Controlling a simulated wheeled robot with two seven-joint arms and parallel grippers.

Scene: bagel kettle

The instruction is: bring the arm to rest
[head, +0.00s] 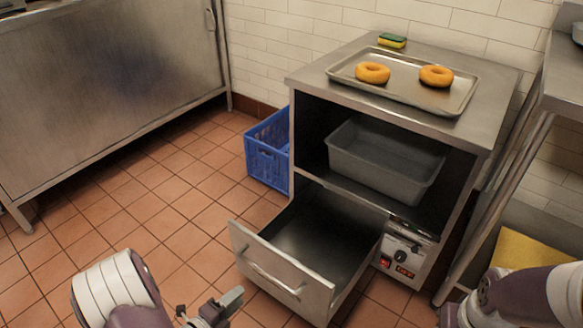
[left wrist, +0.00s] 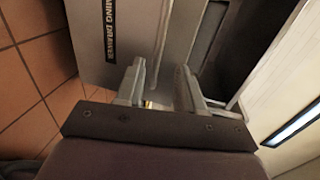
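My left gripper (head: 208,309) is at the bottom of the head view, in front of the pulled-out warming drawer (head: 283,290). In the left wrist view its two fingers (left wrist: 163,88) stand apart with nothing held between them. The drawer front (left wrist: 120,35) with its lettering shows beyond the fingers. The drawer handle (head: 275,282) is to the right of the gripper in the head view, and the two look apart. The drawer is open and its visible inside is empty. My right arm shows at the lower right of the head view; its gripper is not seen.
A steel tray (head: 400,97) with two bagels (head: 373,73) (head: 436,76) lies on the cabinet top. A sponge (head: 392,41) is behind it. A grey bin (head: 385,160) sits on the shelf. A blue crate (head: 268,150) stands left of the cabinet. The tiled floor at left is clear.

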